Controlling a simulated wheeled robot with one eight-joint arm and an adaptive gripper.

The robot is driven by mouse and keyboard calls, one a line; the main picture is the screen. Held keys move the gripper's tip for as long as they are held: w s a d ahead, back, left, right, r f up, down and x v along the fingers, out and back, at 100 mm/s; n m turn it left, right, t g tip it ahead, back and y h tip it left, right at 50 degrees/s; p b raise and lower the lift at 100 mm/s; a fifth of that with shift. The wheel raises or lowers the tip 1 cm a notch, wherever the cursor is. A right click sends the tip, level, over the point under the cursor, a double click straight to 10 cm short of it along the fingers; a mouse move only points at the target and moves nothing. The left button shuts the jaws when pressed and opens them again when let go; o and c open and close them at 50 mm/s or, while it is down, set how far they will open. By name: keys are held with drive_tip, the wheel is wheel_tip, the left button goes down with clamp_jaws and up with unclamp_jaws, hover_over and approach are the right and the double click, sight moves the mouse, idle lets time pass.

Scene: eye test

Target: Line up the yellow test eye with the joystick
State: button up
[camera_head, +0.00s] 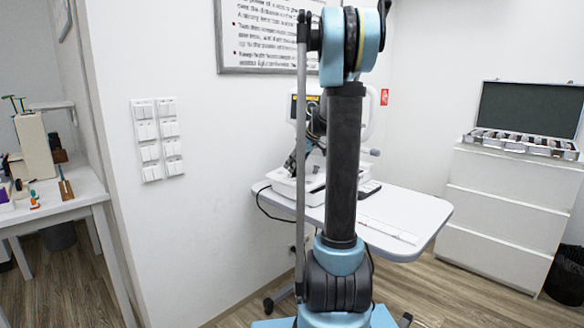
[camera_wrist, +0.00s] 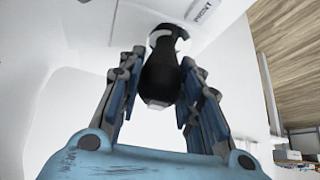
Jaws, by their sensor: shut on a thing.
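The black joystick (camera_wrist: 160,75) stands between the two fingers of my gripper (camera_wrist: 160,64) in the wrist view. The gripper is shut on it. The joystick's base meets a white surface of the eye-test machine. In the head view the white machine (camera_head: 372,125) stands on the table, mostly hidden behind my arm. A small yellow strip (camera_head: 313,98) shows on the machine's dark front. The yellow test eye cannot be made out. In the head view the joystick is too hidden to tell.
The machine's table (camera_head: 425,205) has free room at its front right. A white drawer cabinet (camera_head: 505,200) with an open case (camera_head: 520,142) of lenses stands at the right. A wall with switches (camera_head: 158,138) is at the left, beside a second table (camera_head: 50,212).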

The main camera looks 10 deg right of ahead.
drive_tip(key=shift+s+d, duration=0.3)
drive_tip(key=shift+d, duration=0.25)
drive_tip(key=shift+s+d, duration=0.3)
drive_tip(key=shift+d, duration=0.25)
idle(0.3)
drive_tip(key=o, duration=1.1)
drive_tip(key=shift+o, duration=0.2)
